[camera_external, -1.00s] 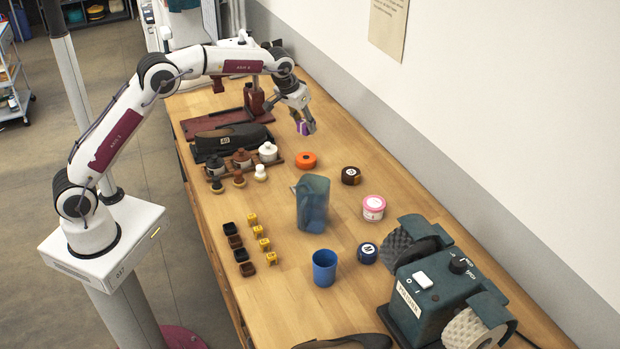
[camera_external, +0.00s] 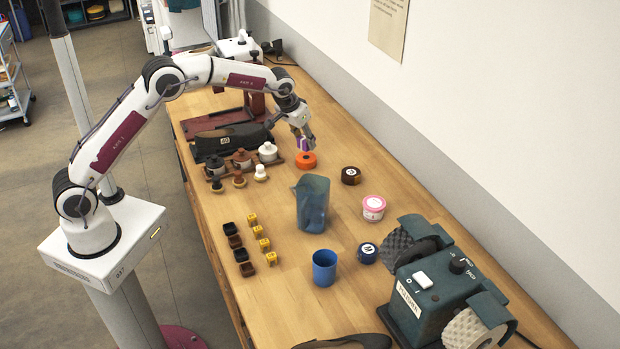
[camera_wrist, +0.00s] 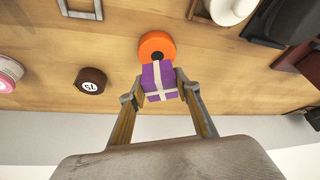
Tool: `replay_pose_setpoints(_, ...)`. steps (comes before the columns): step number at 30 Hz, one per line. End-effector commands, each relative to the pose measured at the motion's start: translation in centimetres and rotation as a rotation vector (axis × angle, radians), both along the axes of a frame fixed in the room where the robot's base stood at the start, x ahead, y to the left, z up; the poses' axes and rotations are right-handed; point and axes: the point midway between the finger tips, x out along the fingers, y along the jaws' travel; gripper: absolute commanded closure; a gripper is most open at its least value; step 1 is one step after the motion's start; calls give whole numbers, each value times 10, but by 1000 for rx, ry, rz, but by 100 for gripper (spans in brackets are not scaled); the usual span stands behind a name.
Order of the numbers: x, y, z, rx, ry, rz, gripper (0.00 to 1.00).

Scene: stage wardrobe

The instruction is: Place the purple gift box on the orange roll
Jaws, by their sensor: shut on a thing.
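The purple gift box (camera_external: 304,145) with a pale ribbon is held between the fingers of my gripper (camera_external: 304,142). It also shows in the wrist view (camera_wrist: 160,80), with my gripper (camera_wrist: 162,92) shut on its sides. The orange roll (camera_external: 306,160) lies flat on the table, with a dark hole in its middle. In the external view the box is just above the roll; I cannot tell whether they touch. In the wrist view the box covers the near part of the orange roll (camera_wrist: 156,42).
A dark brown roll (camera_external: 351,175), a pink-and-white tin (camera_external: 373,208) and a blue-grey pitcher (camera_external: 312,204) stand nearby on the wooden table (camera_external: 345,275). A white-topped jar (camera_external: 267,152) and a dark shoe (camera_external: 230,138) are to the left. The wall is at the right.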

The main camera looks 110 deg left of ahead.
Motion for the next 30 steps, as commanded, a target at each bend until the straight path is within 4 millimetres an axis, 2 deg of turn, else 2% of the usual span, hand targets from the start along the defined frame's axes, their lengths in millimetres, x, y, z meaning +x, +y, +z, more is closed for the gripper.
replay_pose_setpoints(11,0,0,-2,0,0,0,88)
replay_pose_setpoints(21,0,0,-33,0,1,-1,88)
replay_pose_setpoints(30,0,0,-38,2,0,-1,88)
